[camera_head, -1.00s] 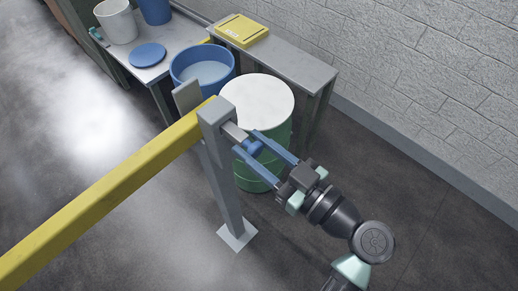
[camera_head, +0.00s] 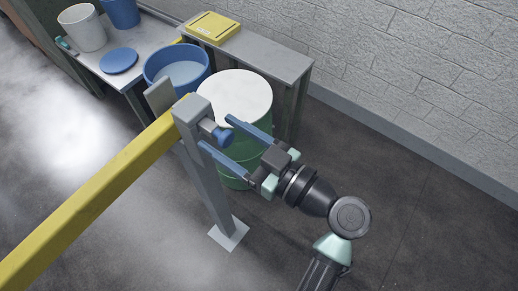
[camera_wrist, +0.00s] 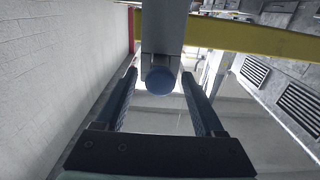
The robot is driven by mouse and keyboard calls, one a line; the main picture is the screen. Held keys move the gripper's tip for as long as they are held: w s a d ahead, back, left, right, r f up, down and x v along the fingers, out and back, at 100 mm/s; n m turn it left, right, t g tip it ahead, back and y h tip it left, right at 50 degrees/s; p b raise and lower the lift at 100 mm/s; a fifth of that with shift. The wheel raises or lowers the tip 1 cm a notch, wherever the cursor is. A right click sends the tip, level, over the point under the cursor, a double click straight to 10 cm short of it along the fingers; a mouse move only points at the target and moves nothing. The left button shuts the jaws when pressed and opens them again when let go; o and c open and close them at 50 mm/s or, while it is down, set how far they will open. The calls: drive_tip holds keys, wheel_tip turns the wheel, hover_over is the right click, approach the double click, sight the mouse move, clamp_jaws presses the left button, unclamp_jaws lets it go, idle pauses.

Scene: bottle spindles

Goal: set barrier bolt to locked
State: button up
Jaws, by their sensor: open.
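The barrier bolt has a round blue knob (camera_head: 223,136) on a short grey shaft that sticks out of the head of the grey post (camera_head: 205,180). The yellow barrier bar (camera_head: 90,205) meets this post. My gripper (camera_head: 215,131) is open, with one blue finger on each side of the knob. In the wrist view the knob (camera_wrist: 160,81) sits between the fingertips, with a visible gap on both sides. The post (camera_wrist: 163,30) stands straight behind it. The inner end of the bolt is hidden inside the post.
A green drum with a white top (camera_head: 235,93) stands close behind the post and gripper. A blue tub (camera_head: 177,70), a grey bench (camera_head: 270,55) and a yellow case (camera_head: 213,27) are beyond. The floor at right is free up to the block wall.

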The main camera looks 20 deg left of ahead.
drive_tip(key=b+v, duration=0.2)
drive_tip(key=v, duration=1.1)
